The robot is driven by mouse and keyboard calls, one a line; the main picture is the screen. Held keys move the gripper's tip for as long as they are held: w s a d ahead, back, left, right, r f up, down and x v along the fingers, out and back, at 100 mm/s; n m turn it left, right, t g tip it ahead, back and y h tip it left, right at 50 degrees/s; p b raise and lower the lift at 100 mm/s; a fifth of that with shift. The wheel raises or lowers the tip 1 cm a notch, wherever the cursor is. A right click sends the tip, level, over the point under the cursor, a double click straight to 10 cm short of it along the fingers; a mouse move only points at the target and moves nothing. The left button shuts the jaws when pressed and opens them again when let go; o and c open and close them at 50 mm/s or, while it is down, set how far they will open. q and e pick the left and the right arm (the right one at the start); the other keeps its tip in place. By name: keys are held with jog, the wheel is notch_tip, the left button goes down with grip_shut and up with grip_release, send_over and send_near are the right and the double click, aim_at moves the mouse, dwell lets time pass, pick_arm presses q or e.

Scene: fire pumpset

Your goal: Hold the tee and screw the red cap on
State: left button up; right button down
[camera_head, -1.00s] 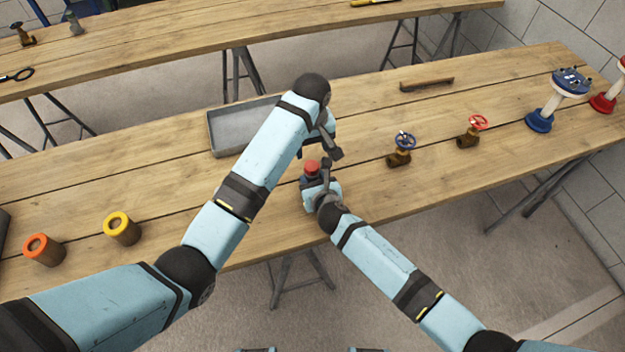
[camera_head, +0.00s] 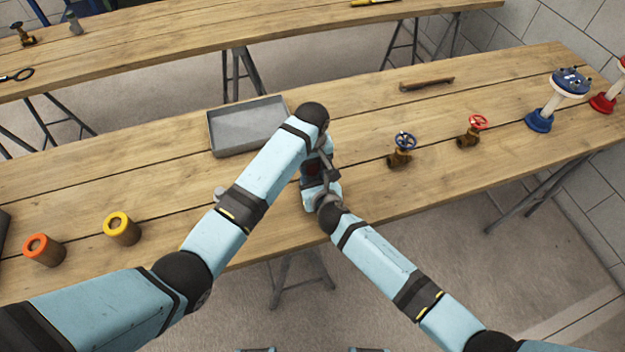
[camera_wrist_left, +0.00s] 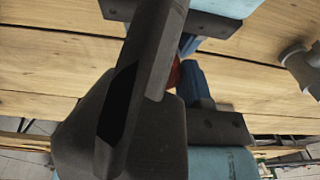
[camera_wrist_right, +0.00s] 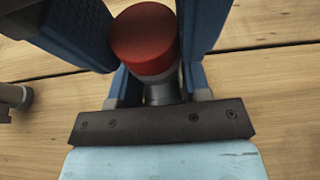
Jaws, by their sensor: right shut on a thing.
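The red cap (camera_wrist_right: 143,38) shows in the right wrist view on top of a grey tee (camera_wrist_right: 165,92), mostly hidden. My right gripper (camera_head: 318,192) is shut on the tee near the table's front edge. My left gripper (camera_head: 318,170) is over the cap, its blue fingers on either side of it in the right wrist view. They look open around the cap; I cannot tell whether they touch it. In the left wrist view a sliver of the cap (camera_wrist_left: 174,73) shows behind a large dark grey part. How far the cap is threaded is hidden.
A grey fitting (camera_head: 220,193) lies partly behind my left arm. A grey tray (camera_head: 218,140) is behind. Orange (camera_head: 44,255) and yellow-topped (camera_head: 122,232) cylinders stand left. Blue-wheeled (camera_head: 401,155) and red-wheeled (camera_head: 469,138) valves stand right. The right front tabletop is clear.

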pick_arm(q)
jog(key=c, duration=0.4)
jog(key=shift+o, duration=0.2)
jog(key=m, duration=0.3)
jog(key=o, duration=1)
jog(key=shift+r, duration=2.3)
